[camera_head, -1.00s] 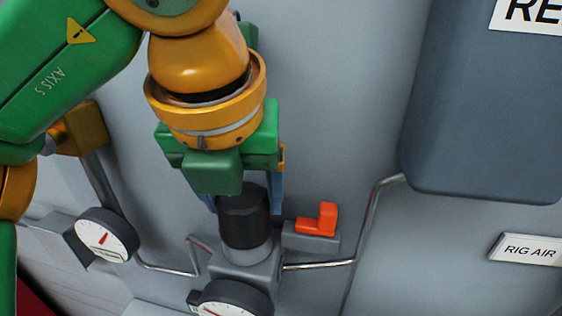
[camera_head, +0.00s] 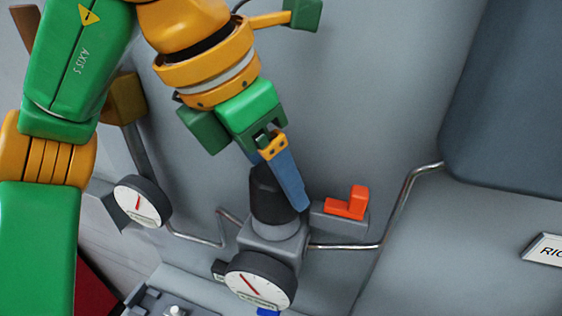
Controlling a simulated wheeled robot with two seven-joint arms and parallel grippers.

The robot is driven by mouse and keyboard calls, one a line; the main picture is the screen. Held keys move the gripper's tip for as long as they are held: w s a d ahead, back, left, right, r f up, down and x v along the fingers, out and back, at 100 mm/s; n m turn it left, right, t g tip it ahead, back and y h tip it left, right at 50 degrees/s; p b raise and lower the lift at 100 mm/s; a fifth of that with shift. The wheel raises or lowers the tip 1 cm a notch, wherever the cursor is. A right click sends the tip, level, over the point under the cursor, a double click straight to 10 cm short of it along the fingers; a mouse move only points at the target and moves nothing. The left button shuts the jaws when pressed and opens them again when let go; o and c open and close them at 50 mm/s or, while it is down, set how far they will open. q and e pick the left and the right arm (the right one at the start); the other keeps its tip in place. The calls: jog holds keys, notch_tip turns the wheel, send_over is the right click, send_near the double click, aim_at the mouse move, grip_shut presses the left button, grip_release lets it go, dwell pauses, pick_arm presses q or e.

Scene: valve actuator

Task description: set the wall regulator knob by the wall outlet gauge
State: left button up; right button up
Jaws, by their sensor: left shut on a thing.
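My left gripper (camera_head: 293,196) comes down from the upper left and is shut on the knob. A second white gauge (camera_head: 142,201) with a red needle near upright is at the left. My right gripper is not in view.
A red lever (camera_head: 347,204) on a grey block is just right of the knob. Thin metal pipes (camera_head: 402,205) run from both sides of the regulator. A large dark blue-grey tank or box (camera_head: 510,100) fills the upper right. A partly cut-off label (camera_head: 546,250) is at the right edge.

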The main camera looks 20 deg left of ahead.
pick_arm(q)
jog(key=shift+m, duration=0.4)
jog(key=o, duration=1.3)
